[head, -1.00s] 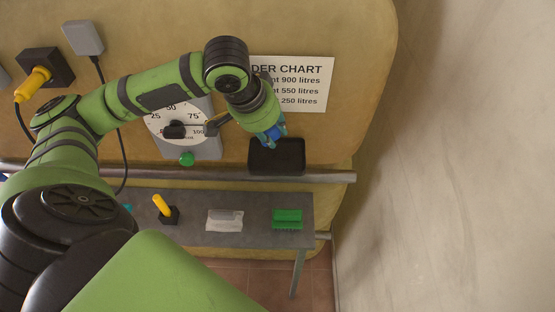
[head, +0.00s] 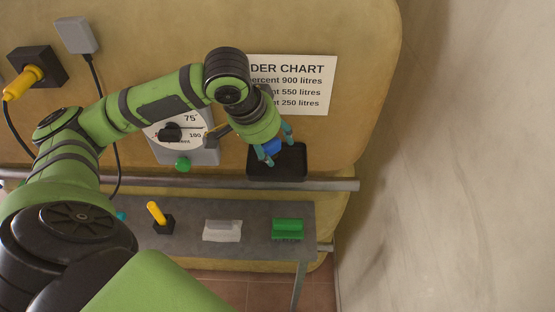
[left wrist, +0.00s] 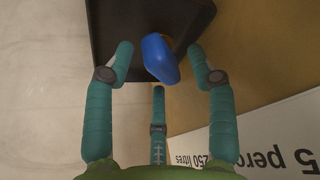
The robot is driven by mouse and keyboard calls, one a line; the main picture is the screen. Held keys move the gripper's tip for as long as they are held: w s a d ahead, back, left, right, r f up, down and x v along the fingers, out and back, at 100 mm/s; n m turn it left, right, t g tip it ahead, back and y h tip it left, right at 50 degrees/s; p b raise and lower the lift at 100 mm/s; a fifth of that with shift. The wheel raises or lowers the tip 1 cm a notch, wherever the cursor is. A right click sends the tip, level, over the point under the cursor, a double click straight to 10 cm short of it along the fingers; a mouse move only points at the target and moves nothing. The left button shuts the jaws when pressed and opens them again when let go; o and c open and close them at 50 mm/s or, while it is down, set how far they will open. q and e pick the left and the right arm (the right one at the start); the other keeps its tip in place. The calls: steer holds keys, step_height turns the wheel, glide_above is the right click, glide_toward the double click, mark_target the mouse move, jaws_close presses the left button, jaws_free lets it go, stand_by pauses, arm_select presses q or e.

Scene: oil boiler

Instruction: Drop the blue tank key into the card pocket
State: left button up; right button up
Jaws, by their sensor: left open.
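The blue tank key (head: 271,147) is at the black card pocket (head: 294,165), a shallow open tray on the tan tank wall. My left gripper (head: 278,143) is at the pocket's upper left, its teal fingers open. In the left wrist view, the blue key (left wrist: 160,57) lies between the spread fingers of the gripper (left wrist: 160,65), with a gap on each side. It overlaps the dark pocket (left wrist: 105,25) in that view. I cannot tell whether it rests in the pocket or is falling. My right gripper is not in view.
A rail (head: 330,185) runs just under the pocket. Below, a grey bench (head: 255,212) carries a green brush-like block (head: 288,229), a white-grey block (head: 222,231) and a yellow-handled switch (head: 160,217). A dial gauge (head: 200,145) is left of the pocket; a chart sign (head: 300,80) is above.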

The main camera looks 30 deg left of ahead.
arm_select(q)
steer(key=v, duration=1.2)
steer(key=shift+s+f, duration=0.1)
